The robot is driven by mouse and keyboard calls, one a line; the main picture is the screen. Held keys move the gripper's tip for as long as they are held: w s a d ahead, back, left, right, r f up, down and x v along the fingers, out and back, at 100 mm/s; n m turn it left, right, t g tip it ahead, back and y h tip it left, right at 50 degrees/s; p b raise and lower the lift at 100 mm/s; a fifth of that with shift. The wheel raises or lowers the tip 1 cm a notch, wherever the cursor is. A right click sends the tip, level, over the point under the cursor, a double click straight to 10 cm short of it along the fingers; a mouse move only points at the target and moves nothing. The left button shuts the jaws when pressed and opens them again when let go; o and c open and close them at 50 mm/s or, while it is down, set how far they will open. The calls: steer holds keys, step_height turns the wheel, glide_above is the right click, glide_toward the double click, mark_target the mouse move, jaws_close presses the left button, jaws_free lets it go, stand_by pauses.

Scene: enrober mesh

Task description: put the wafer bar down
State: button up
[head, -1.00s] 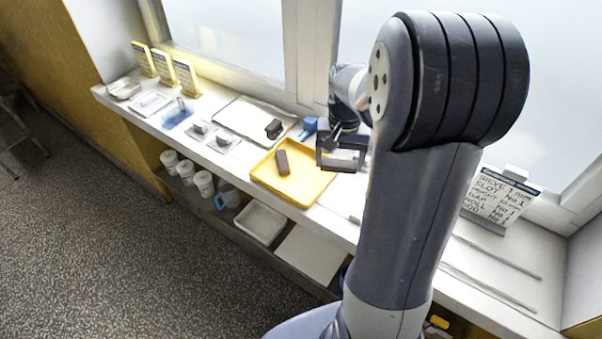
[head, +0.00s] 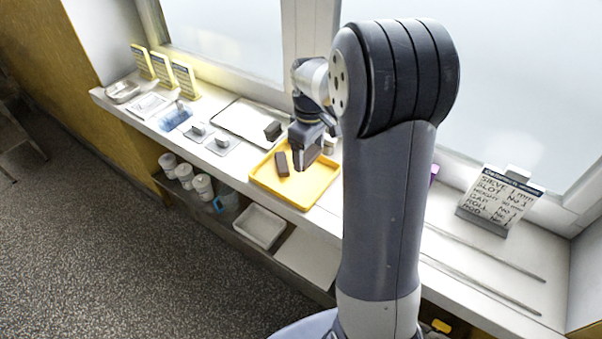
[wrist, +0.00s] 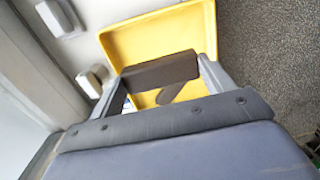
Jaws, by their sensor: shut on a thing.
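My gripper (head: 304,157) is above the yellow tray (head: 322,187) on the counter. In the wrist view, the gripper (wrist: 163,82) is shut on a dark brown wafer bar (wrist: 160,70), which spans between the two fingers. The yellow tray also shows behind it (wrist: 150,35). I cannot tell how high the held bar is above the tray.
Two small blocks on white pads (head: 222,140) stand farther left. A lettered sign (head: 500,200) and two thin rods (head: 485,250) are at the right. White cups (head: 203,186) stand on the lower shelf.

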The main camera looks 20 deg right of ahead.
mark_target(308, 181)
step_height(308, 181, down, 8)
steer(key=shift+f, duration=0.1)
steer(key=shift+f, duration=0.1)
stand_by(0.3)
steer(key=o, duration=0.8)
steer(key=shift+c, duration=0.2)
step_height(308, 181, up, 12)
steer(key=shift+r, duration=0.15)
